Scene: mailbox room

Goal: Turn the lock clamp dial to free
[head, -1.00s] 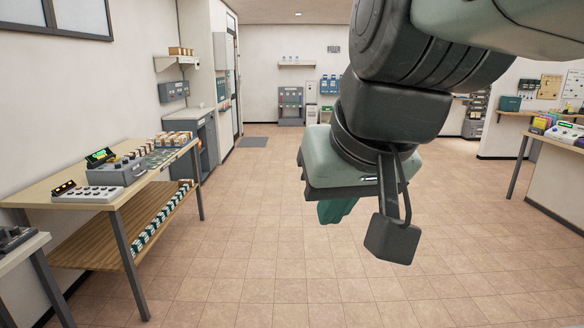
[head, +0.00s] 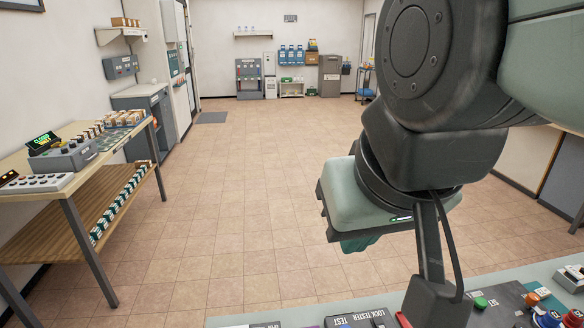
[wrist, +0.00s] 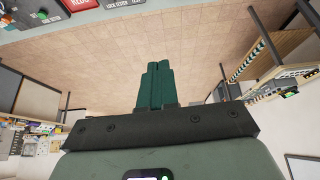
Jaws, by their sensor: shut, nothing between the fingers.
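I cannot pick out the lock clamp dial for certain in either view. A dark panel labelled LOCK TESTER (head: 352,319) is cut off by the bottom edge of the head view, on a pale green bench. The same label plate (wrist: 122,3) shows at the top edge of the wrist view. My gripper (head: 362,243) hangs over the floor beyond the bench's far edge, away from the panel. Its green fingers (wrist: 155,86) are shut together with nothing between them. My arm hides part of the bench at the right.
The pale green bench (head: 240,318) carries green (head: 480,302), orange (head: 532,297) and blue (head: 549,318) controls at right. A wooden table (head: 80,130) with a grey console (head: 62,157) stands at left. The floor (head: 250,190) between is clear.

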